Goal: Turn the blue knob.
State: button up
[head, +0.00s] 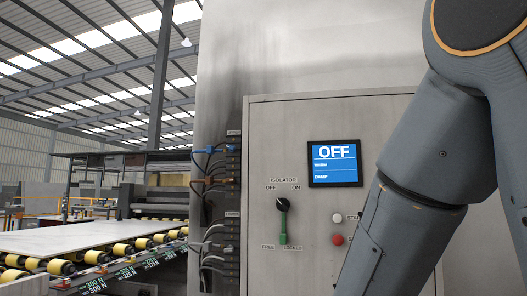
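No plainly blue knob shows in the head view; part of the grey panel (270,130) is hidden behind my arm. On the panel is a black rotary switch (282,204) marked ISOLATOR, with OFF and ON above it and a green lever (283,226) hanging down between the words FREE and LOCKED. A screen (334,164) with a blue ground reads OFF. A white button (337,217) sits above a red button (337,239), beside a partly covered label. My arm crosses the right side of the view. My gripper is out of view.
A connector strip (233,190) with blue, orange and grey cables runs along the panel's left side. At left, a pale stone slab (90,236) lies by yellow-and-black rollers (123,249). The space before the panel's left part looks clear.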

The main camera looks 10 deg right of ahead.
aim_at(232, 148)
jog(key=z, duration=0.4)
jog(key=i, duration=0.7)
jog(key=u, duration=1.1)
